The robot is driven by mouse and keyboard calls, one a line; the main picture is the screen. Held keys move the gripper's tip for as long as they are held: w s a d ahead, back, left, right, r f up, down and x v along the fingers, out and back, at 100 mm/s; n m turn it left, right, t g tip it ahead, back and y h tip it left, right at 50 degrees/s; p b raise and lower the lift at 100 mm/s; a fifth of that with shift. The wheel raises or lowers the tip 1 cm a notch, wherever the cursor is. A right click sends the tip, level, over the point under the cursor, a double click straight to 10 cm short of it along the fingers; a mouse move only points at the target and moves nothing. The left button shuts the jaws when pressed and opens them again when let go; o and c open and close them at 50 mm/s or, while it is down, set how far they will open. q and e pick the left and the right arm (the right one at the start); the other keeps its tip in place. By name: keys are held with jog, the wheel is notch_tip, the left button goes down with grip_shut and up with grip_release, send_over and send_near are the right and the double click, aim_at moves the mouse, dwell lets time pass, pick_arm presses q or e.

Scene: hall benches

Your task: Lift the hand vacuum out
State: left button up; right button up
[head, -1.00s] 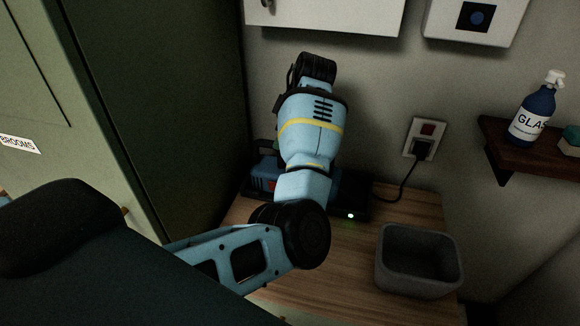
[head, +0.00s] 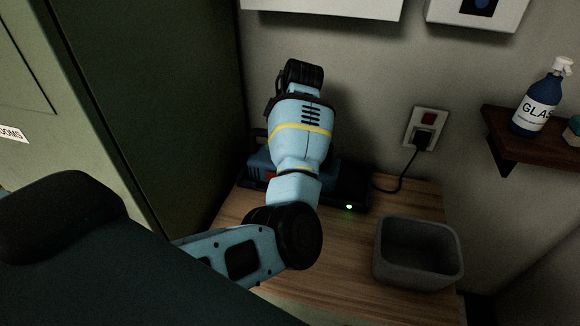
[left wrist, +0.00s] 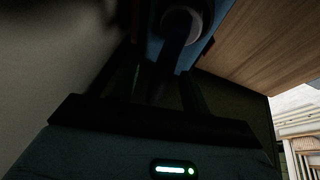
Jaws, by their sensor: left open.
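The hand vacuum (head: 262,158), blue with a red part, lies on a black dock (head: 352,190) with a green light, against the wall on the wooden bench top. My light blue left arm covers much of it in the head view. My left gripper is hidden behind that arm there. In the left wrist view my left gripper (left wrist: 158,88) is open, its dark fingers pointing to the vacuum's blue body (left wrist: 208,22). A dark part of the vacuum seems to lie between or just beyond the fingers. It is too dark to tell whether they touch.
A grey open bin (head: 417,278) stands on the bench right of the dock. A black cord runs from the dock to a wall outlet (head: 425,128). A shelf (head: 510,132) with a blue spray bottle (head: 540,100) is at right. A green cabinet (head: 155,100) bounds the left.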

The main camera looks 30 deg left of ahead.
pick_arm(q)
jog(key=x, duration=0.3)
jog(key=shift+s+d+b, duration=0.1)
jog(key=shift+b, duration=0.2)
jog(key=shift+r, duration=0.25)
jog(key=shift+c, duration=0.4)
grip_shut()
jog(key=shift+r, duration=0.1)
pick_arm(e)
jog(key=shift+s+a+f, duration=0.3)
jog(key=shift+s+f, duration=0.15)
jog(key=shift+f, duration=0.1)
jog(key=shift+r, duration=0.1)
